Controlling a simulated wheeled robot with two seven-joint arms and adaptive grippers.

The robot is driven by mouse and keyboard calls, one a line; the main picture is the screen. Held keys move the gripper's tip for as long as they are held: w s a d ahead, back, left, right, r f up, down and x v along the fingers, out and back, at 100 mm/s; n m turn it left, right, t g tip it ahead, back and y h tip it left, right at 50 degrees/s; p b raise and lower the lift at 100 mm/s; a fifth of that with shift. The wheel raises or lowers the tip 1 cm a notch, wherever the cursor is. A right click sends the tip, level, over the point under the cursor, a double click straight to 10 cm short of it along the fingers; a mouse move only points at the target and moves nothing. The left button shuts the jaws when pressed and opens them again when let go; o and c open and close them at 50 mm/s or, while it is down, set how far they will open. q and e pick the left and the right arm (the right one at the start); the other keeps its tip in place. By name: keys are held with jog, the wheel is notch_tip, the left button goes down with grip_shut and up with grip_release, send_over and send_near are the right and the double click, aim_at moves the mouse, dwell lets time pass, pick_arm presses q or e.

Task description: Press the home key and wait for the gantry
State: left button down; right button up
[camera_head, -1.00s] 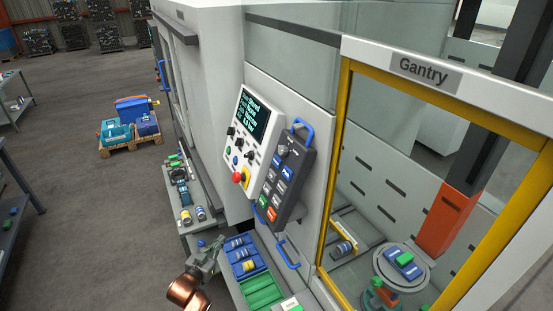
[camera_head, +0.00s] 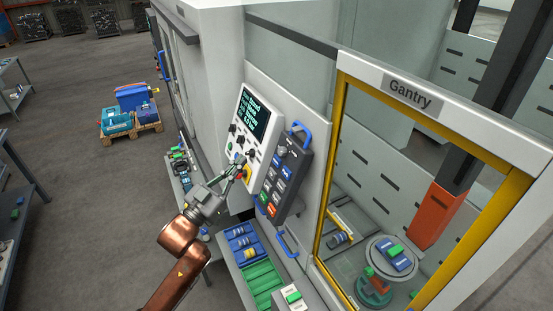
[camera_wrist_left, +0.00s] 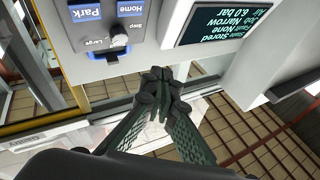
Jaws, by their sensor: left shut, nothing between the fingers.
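The home key (camera_wrist_left: 130,8) is a blue key labelled Home at the top of the left wrist view, beside the blue Park key (camera_wrist_left: 86,12). Both sit on the dark pendant (camera_head: 291,166) with the blue handle. My left gripper (camera_head: 238,168) is shut and empty, in front of the control panel's lower part, left of the pendant. In the wrist view its closed fingertips (camera_wrist_left: 164,82) are clearly apart from the home key. The gantry's dark column with an orange lower part (camera_head: 436,215) stands behind the yellow-framed window. My right gripper is not in view.
The control panel (camera_head: 244,135) has a lit screen (camera_wrist_left: 221,22), knobs and a red button partly hidden by my gripper. Blue (camera_head: 228,236) and green trays stand below. A blue door handle (camera_head: 287,246) sticks out nearby. Floor at the left is open.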

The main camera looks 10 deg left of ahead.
aim_at(277, 161)
pick_arm(q)
jog(key=shift+w+d+f, duration=0.1)
jog(key=shift+f, duration=0.05)
jog(key=w+d+f+b, duration=0.3)
jog(key=w+d, duration=0.1)
jog(key=d, duration=0.2)
jog(key=shift+w+d, duration=0.25)
jog(key=shift+d, duration=0.1)
dwell(1.1)
dwell(0.5)
jog(key=shift+w+d, duration=0.15)
jog(key=shift+d, duration=0.15)
jog(key=shift+f, duration=0.1)
